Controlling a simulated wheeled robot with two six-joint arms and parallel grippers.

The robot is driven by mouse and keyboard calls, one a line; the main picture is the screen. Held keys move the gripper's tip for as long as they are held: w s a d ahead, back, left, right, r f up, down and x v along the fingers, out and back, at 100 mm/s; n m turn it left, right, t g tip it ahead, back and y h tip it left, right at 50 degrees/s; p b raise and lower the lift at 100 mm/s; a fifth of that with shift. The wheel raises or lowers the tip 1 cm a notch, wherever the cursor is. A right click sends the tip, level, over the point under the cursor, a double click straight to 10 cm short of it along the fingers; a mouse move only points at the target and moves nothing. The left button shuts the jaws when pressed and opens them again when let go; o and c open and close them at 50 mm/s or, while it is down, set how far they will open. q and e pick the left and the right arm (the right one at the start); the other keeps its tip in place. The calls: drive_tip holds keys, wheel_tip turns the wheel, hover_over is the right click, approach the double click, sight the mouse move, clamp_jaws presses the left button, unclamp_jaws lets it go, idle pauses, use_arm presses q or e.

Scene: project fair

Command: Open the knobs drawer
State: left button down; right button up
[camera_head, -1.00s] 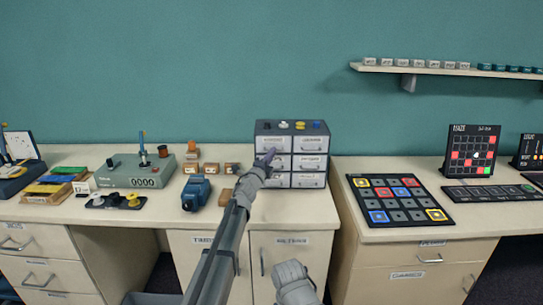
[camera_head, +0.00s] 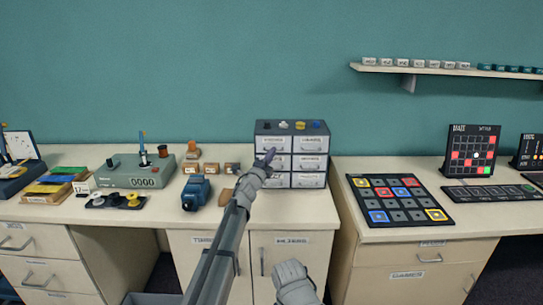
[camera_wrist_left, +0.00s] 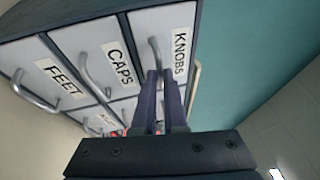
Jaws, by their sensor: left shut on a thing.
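The small grey cabinet (camera_head: 312,178) stands on the counter, with two columns of light-fronted drawers. The knobs drawer (camera_wrist_left: 183,25) is labelled KNOBS in the left wrist view, beside the caps drawer (camera_wrist_left: 105,38) and the feet drawer (camera_wrist_left: 45,65). It is the top-left drawer in the head view, and its front looks flush with the others. My left gripper (camera_head: 268,155) is at this drawer's front. Its dark fingers (camera_wrist_left: 160,80) are shut on the drawer's handle (camera_wrist_left: 154,50), and they partly hide it.
Coloured knobs (camera_head: 299,125) sit on top of the cabinet. A blue device (camera_head: 196,194) and small wooden blocks (camera_head: 231,168) lie to its left. A dark button board (camera_head: 399,200) lies on the right-hand counter. A wall shelf (camera_head: 440,70) hangs at the upper right.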

use_arm(q)
drive_tip(key=s, duration=1)
drive_tip(key=c, duration=1)
unclamp_jaws()
drive_tip(key=shift+o, duration=0.2)
drive_tip(key=b+v, duration=0.1)
drive_tip(key=v, duration=0.6)
drive_tip(key=shift+s, duration=0.35)
